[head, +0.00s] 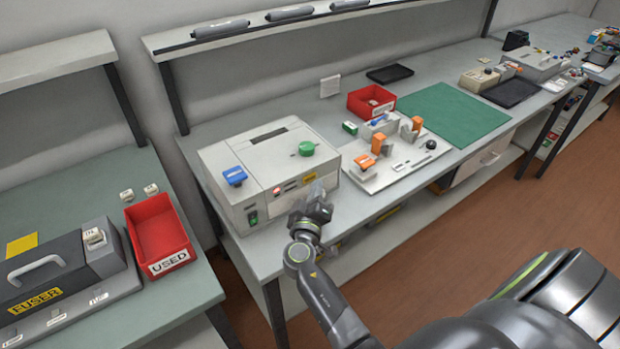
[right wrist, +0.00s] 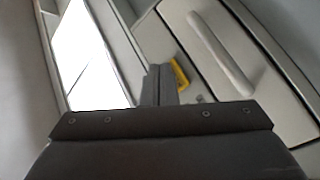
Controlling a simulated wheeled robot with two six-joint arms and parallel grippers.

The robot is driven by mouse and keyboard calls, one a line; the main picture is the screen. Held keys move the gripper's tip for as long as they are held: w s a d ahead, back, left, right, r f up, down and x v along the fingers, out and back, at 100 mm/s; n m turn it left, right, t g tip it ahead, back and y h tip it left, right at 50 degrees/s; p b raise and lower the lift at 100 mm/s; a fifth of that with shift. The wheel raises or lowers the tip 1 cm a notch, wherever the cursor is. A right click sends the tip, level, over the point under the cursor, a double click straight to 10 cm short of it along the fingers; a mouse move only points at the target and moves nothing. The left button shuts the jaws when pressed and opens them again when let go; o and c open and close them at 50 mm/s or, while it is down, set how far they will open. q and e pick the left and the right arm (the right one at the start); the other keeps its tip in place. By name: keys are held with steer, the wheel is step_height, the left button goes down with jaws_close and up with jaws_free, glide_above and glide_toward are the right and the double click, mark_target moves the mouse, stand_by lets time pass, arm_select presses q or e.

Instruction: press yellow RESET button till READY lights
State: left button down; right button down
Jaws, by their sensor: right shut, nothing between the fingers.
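A grey machine (head: 230,160) stands on the middle bench with a blue part (head: 234,175) and a green knob (head: 306,148) on top. On its front are a small red-lit spot (head: 277,190) and a yellow patch (head: 309,179), which I take for the RESET button; its lettering is too small to read. My right gripper (head: 318,190) is shut and empty, close in front of that yellow patch. In the right wrist view its fingers (right wrist: 160,84) stand beside a partly hidden yellow piece (right wrist: 181,74); I cannot tell if they touch. A READY light cannot be made out. My left gripper is not in view.
A green-lit switch (head: 253,217) is at the machine's lower left front. A white fixture board (head: 390,175) with orange parts lies to its right, a red bin (head: 371,100) behind. On the left bench are a red USED bin (head: 168,262) and a fuser unit (head: 60,277).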

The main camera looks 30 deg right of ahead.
stand_by(0.8)
steer(key=shift+w+b, duration=0.45)
steer(key=shift+b, duration=0.05)
steer(key=shift+w+b, duration=0.35)
stand_by(0.4)
steer(key=shift+s, duration=0.8)
steer(key=shift+s+d+b, duration=0.2)
steer(key=shift+s+b, duration=0.15)
steer(key=shift+s, duration=2.15)
